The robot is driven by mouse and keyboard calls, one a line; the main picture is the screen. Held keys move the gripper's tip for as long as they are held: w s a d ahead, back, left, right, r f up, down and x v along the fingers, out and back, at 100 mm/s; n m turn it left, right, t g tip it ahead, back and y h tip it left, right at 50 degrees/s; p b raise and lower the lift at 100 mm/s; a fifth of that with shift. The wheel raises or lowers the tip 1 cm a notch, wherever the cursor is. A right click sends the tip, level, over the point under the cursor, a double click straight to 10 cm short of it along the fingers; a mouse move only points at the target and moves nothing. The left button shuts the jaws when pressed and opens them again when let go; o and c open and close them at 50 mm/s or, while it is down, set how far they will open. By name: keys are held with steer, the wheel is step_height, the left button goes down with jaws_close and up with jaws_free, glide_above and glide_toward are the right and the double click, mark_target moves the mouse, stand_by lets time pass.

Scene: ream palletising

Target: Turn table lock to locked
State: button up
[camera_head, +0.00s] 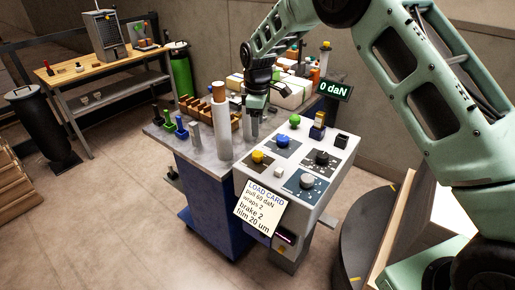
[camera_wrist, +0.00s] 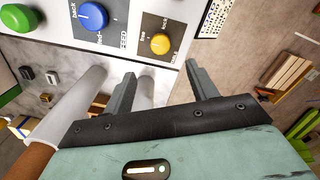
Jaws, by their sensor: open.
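My gripper (camera_head: 258,108) is above the bench behind the panel, partly hidden. In the wrist view my gripper (camera_wrist: 160,82) is open and empty. The yellow knob (camera_wrist: 160,43) shows beyond the fingers, apart from them, with the blue knob (camera_wrist: 93,15) to its left.
White rolls (camera_head: 222,128) stand upright on the bench beside my gripper. A green button (camera_head: 295,120) and a load card (camera_head: 261,207) are on the panel. A black round turntable (camera_head: 352,240) lies at the right. Floor at the left front is clear.

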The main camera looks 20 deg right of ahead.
mark_target(258, 153)
step_height(258, 153, down, 12)
steer(key=p, duration=0.3)
steer(key=shift+r, duration=0.2)
steer(key=c, duration=1)
